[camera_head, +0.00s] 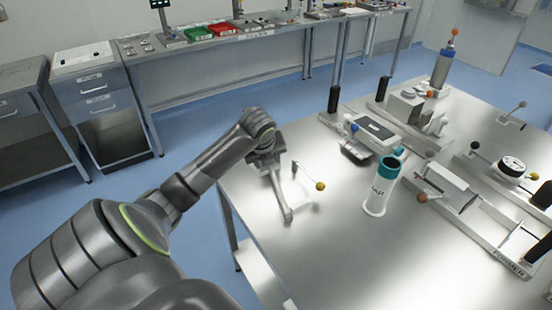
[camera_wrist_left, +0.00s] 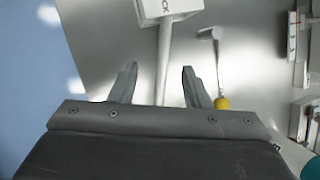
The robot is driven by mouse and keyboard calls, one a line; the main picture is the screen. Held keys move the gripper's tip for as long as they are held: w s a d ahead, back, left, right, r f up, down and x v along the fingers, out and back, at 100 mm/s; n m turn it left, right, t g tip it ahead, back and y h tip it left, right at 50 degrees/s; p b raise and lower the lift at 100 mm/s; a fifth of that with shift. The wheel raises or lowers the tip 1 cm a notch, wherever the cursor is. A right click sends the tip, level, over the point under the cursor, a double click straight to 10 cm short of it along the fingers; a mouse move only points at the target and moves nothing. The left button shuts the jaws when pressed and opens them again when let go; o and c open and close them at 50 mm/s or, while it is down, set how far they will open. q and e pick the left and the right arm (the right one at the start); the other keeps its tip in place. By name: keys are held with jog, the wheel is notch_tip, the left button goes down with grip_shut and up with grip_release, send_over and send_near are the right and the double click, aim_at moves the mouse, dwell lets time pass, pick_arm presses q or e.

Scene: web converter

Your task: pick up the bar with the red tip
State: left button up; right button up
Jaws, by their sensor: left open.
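My left gripper (camera_head: 268,162) is at the near-left part of the steel table in the head view. In the left wrist view its two fingers (camera_wrist_left: 159,72) are spread, with a plain pale bar (camera_wrist_left: 165,55) passing between them in the picture. I cannot tell whether they touch it. This bar runs down from a white lettered block (camera_wrist_left: 167,8); its lower part is hidden by my gripper, and no red tip shows on it. A short rod with an orange-red tip (camera_head: 454,33) stands upright on a grey cylinder at the table's far side. My right gripper is out of view.
A yellow-tipped lever (camera_head: 320,185) is right of my gripper; its yellow ball (camera_wrist_left: 221,103) is beside the right finger. A white and teal cup (camera_head: 380,188), a white boxy device (camera_head: 377,132) and several knobbed fixtures stand farther right.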

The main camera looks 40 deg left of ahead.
aim_at(273, 173)
pick_arm(q)
jog(key=p+x, duration=0.1)
jog(key=x, duration=0.5)
jog(key=shift+w+f, duration=0.1)
jog(key=shift+w+a+f+p, duration=0.1)
jog(key=shift+w+f+p, duration=0.15)
jog(key=shift+f+p, duration=0.1)
jog(key=shift+p+x, duration=0.5)
jog(key=shift+x, duration=1.75)
jog(key=shift+w+r, duration=0.1)
jog(key=shift+w, duration=0.05)
jog(key=shift+c, duration=0.4)
grip_shut()
